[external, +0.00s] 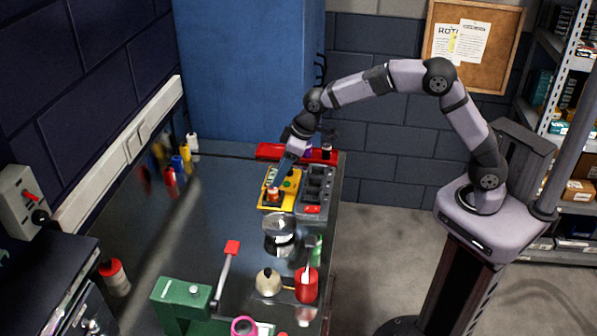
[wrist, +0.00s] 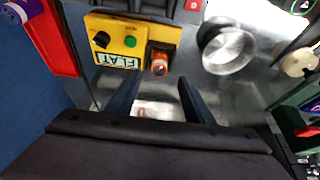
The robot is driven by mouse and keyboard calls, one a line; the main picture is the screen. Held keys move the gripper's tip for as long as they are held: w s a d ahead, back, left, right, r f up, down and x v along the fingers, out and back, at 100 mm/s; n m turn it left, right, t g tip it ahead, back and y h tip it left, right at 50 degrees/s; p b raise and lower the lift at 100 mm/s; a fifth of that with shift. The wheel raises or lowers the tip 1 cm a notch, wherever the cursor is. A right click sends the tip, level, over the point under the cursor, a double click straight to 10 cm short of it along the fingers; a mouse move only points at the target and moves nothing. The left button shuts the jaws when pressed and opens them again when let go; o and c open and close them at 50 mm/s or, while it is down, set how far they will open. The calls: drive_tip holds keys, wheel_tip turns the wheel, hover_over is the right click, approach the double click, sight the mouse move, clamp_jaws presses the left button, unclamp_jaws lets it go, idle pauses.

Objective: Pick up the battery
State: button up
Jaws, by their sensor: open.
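The battery (wrist: 159,66), a short cylinder with a copper-orange top, stands at the yellow box (wrist: 108,25), by its lower right side in the wrist view. In the external view the battery (external: 272,194) shows just below my fingertips, at the yellow box (external: 290,186). My gripper (wrist: 158,88) is open and empty, with its two dark fingers apart and the battery ahead, roughly between their tips. In the external view my gripper (external: 274,180) points down over the box. I cannot tell the exact height gap.
A grey compartment tray (external: 327,190) sits right beside the box, with a red tray (external: 268,151) behind. The left bench is mostly clear.

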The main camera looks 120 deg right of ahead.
sight(273, 193)
drive_tip(key=shift+p+x, duration=2)
drive_tip(key=shift+x, duration=1.6)
drive_tip(key=shift+d, duration=0.1)
clamp_jaws()
